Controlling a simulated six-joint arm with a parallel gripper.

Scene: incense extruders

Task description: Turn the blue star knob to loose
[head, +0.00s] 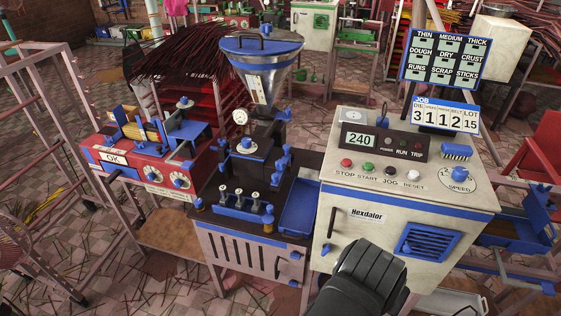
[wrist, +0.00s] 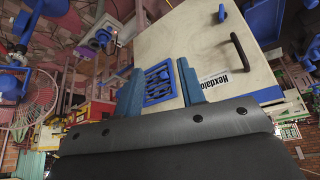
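Several blue knobs show in the head view, and I cannot tell for sure which one is the star knob. Blue knobs (head: 281,151) stick out at the right side of the extruder (head: 262,84). In the head view my dark wrist covers the cabinet's lower front, and the fingers are hidden.
A red machine (head: 150,155) stands left of the extruder. A blue tray (head: 299,208) lies between extruder and cabinet. Pink frames (head: 40,150) stand at left.

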